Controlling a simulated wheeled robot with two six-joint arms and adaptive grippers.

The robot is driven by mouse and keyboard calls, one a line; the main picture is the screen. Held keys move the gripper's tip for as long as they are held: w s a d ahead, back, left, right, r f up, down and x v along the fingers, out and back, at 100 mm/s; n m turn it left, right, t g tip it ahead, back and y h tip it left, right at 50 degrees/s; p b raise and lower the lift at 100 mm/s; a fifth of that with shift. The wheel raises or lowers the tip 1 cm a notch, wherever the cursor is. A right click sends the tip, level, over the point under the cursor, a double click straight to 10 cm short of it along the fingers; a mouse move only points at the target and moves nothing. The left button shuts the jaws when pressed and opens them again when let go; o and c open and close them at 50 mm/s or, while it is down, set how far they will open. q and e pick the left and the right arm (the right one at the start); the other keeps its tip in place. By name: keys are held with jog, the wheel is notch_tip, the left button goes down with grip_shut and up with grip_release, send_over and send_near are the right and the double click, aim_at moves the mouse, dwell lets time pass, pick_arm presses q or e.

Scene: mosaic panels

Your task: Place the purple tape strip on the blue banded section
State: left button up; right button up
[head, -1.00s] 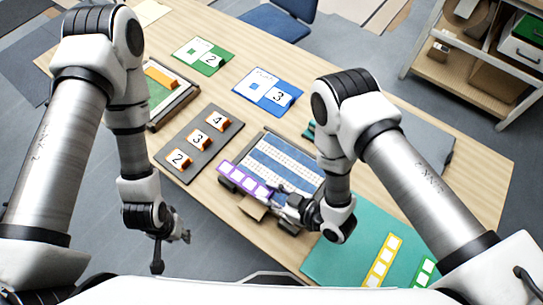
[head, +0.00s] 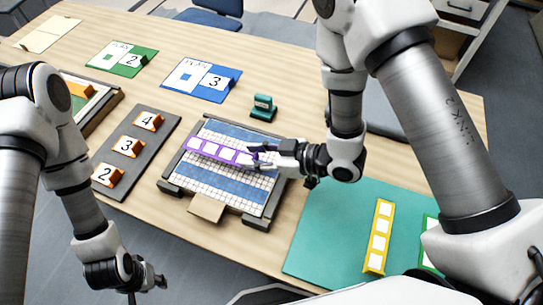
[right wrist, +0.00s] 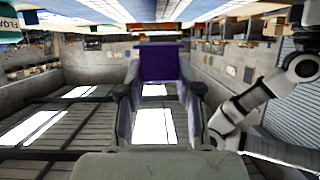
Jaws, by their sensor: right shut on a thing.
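The purple strip (head: 212,150) has several white squares along it. My right gripper (head: 255,156) is shut on its right end. In the right wrist view the purple strip (right wrist: 158,62) sits between the fingers. The strip spans the mosaic panel (head: 262,190), a gridded board in a dark frame. The panel has a blue band (head: 232,128) at its far side and another blue band (head: 205,180) nearer me. The strip appears over the pale part between them; I cannot tell whether it touches the panel. My left gripper (head: 150,280) is empty, low beside the table's front edge.
A grey rack (head: 158,140) with orange number tags 2, 3 and 4 stands left of the panel. Green and blue plan cards (head: 200,80) lie behind. A teal stamp-like block (head: 263,107) is behind the panel. A teal mat (head: 330,225) holds yellow and green strips.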

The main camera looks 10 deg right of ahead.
send_over(273, 156)
jog(key=shift+f, duration=0.25)
notch_tip(273, 156, down, 4)
jog(key=b, duration=0.3)
jog(key=shift+a, duration=0.1)
jog(key=shift+w+r, duration=0.15)
jog(key=o, duration=0.9)
jog(key=shift+f, duration=0.2)
jog(key=shift+o, duration=0.2)
